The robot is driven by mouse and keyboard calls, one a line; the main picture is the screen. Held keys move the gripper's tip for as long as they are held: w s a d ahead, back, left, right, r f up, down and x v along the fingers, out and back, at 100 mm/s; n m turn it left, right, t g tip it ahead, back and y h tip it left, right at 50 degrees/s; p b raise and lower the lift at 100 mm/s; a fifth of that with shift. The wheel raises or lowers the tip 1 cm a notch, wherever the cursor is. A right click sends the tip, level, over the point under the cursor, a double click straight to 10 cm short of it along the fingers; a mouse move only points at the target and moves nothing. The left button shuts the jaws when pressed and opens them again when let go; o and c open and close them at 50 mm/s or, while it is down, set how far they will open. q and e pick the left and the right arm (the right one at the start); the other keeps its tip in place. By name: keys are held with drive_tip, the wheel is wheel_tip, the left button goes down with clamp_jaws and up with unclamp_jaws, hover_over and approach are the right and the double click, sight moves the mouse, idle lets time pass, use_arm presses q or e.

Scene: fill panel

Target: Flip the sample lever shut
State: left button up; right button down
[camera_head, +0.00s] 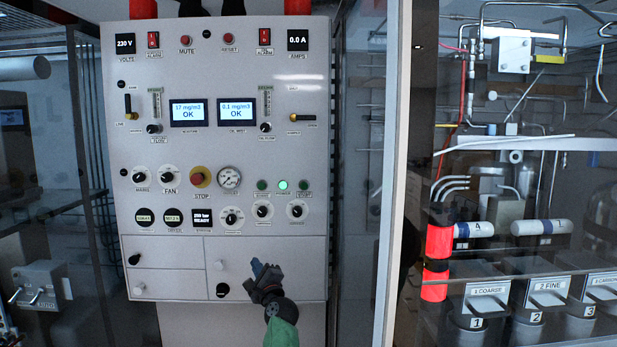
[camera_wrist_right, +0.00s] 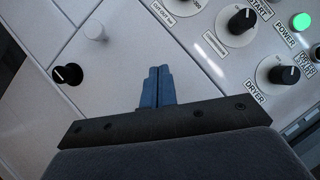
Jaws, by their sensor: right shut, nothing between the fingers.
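The panel (camera_head: 215,220) stands upright in front of me. My right gripper (camera_head: 258,267) is low in front of the panel's lower right door, well below both levers. Its blue fingers (camera_wrist_right: 160,85) are shut together with nothing between them. Neither lever shows in the right wrist view. My left gripper is not in view.
A black knob (camera_head: 222,290) and a white knob (camera_head: 219,265) lie left of my right gripper. Above it are the dryer knob (camera_wrist_right: 284,75) and a lit green lamp (camera_head: 283,185). A red stop button (camera_head: 199,179) is mid-panel. A pale post (camera_head: 392,180) stands right of the panel.

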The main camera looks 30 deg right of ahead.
drive_tip(key=s+d+r+m+t+h, duration=0.1)
drive_tip(key=s+d+r+m+h, duration=0.2)
drive_tip(key=r, duration=0.5)
drive_tip(key=s+d+r+m+t+h, duration=0.1)
drive_tip(key=d+r+m+t+h, duration=0.15)
drive_tip(key=r+m, duration=0.45)
drive_tip(key=m+g+h+p, duration=0.2)
drive_tip(key=m+h+p, duration=0.2)
drive_tip(key=m+h, duration=0.35)
approach(303, 118)
drive_tip(key=shift+m, duration=0.25)
drive_tip(key=w+d, duration=0.4)
drive_tip(key=shift+w+d, duration=0.2)
drive_tip(key=shift+d, duration=0.15)
wheel_tip(303, 118, up, 3)
drive_tip(key=shift+s+a+f+t+y+p, duration=0.1)
drive_tip(key=shift+f+t+y+p, duration=0.25)
drive_tip(key=shift+p, duration=0.55)
use_arm(q)
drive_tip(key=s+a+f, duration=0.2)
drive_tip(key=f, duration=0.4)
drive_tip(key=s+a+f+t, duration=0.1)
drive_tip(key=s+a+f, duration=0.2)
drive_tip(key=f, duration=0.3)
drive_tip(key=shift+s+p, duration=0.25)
drive_tip(key=shift+p, duration=0.05)
use_arm(e)
drive_tip(key=shift+r, duration=0.5)
